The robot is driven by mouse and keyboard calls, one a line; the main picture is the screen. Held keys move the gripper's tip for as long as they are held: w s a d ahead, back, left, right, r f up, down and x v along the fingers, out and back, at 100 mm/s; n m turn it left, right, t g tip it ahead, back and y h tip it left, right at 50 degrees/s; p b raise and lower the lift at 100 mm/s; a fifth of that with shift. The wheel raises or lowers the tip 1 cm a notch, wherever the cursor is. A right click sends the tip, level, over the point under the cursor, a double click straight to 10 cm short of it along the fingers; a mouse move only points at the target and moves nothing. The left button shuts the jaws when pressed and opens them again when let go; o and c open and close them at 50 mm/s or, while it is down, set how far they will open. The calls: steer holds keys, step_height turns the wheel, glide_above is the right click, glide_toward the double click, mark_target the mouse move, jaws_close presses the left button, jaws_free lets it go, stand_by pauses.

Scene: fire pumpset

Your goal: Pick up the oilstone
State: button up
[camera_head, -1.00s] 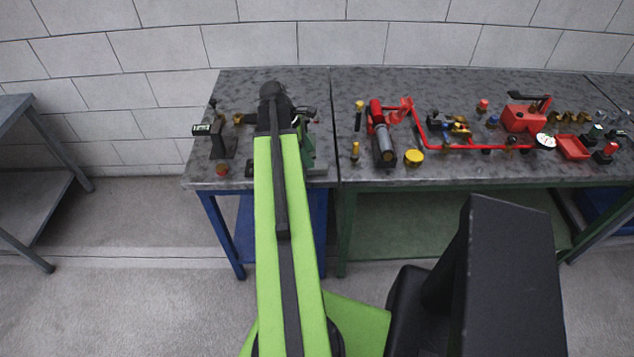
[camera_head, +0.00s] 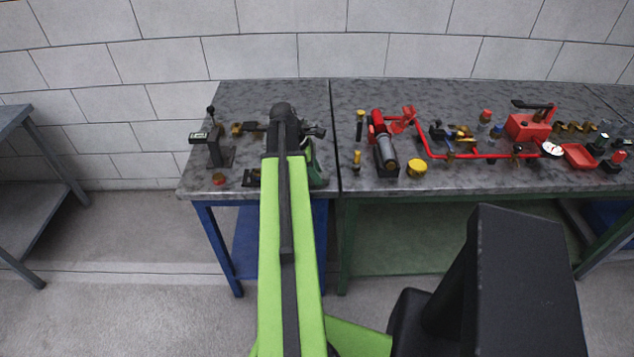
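I cannot make out the oilstone for certain. A small dark block (camera_head: 253,177) lies near the front of the left table, just left of my arm, and I cannot tell what it is. My green and black arm reaches forward over the left table (camera_head: 215,92). Its black end (camera_head: 284,112) is above the tabletop, and my gripper's fingers are hidden by the arm. A green object (camera_head: 316,172) shows partly behind the arm on its right.
A dark stand with a small display (camera_head: 214,150) and a red-topped tin (camera_head: 219,179) stand on the left table. The right table (camera_head: 400,190) holds red pipework (camera_head: 425,140), a red pump box (camera_head: 528,122) and a yellow cap (camera_head: 417,168). A grey shelf stands far left.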

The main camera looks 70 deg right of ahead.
jaws_close()
step_height(320, 180, up, 5)
steer(key=p, duration=0.5)
steer(key=shift+r, duration=0.15)
steer(key=s+a+r+p, duration=0.1)
steer(key=s+r+p, duration=0.4)
steer(key=s, duration=0.6)
steer(key=shift+s+a+r+p, duration=0.25)
steer(key=shift+a+r+p, duration=0.15)
steer(key=shift+p, duration=0.1)
